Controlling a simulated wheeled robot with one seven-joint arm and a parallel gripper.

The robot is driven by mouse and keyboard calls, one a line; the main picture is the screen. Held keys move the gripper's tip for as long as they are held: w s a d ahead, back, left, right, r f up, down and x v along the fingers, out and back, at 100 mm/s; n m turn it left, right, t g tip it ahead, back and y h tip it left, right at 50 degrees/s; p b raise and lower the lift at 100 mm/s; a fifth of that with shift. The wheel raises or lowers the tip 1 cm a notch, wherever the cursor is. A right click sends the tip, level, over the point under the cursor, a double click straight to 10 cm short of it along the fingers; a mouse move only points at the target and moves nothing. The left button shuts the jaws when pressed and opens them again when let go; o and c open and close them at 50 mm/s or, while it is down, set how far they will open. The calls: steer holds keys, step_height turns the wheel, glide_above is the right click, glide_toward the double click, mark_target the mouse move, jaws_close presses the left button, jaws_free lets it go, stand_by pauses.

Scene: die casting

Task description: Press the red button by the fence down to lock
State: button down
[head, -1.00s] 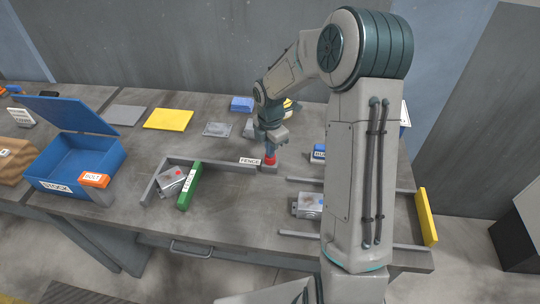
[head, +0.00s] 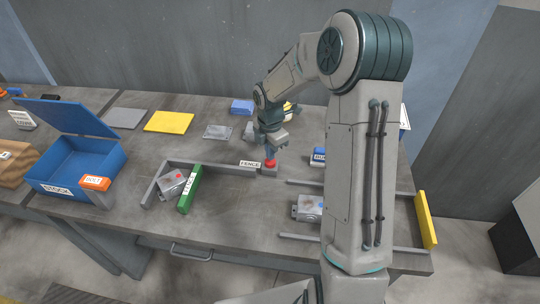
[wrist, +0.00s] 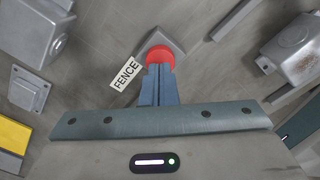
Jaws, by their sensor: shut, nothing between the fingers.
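The red button (head: 270,163) is a round red cap on a small grey base at the right end of the fence (head: 225,167). The fence is a low grey rail with a FENCE label, which also shows in the wrist view (wrist: 125,74). My gripper (head: 270,151) is shut and empty, pointing down right at the button. In the wrist view its blue fingertips (wrist: 159,72) overlap the lower edge of the red cap (wrist: 160,57). I cannot tell whether they touch it, or whether the cap is down.
A grey casting (head: 173,184) and a green block (head: 190,189) lie inside the fence corner. A blue STOCK box (head: 60,186) stands at left. Another casting (head: 309,208) lies between rails at right, near a yellow end plate (head: 427,216). The table front middle is clear.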

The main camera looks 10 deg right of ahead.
step_height(320, 180, up, 7)
steer(key=p, duration=0.5)
steer(key=shift+f, duration=0.15)
stand_by(0.4)
steer(key=s+r+m+t+h, duration=0.1)
steer(key=s+r+m+t, duration=0.1)
steer(key=s+r+m, duration=1.05)
steer(key=s+r+m+t+y, duration=0.1)
steer(key=s+r+m, duration=0.3)
steer(key=s+m, duration=0.6)
steer(key=s, duration=0.2)
steer(key=shift+s, duration=0.35)
steer(key=shift+a, duration=0.1)
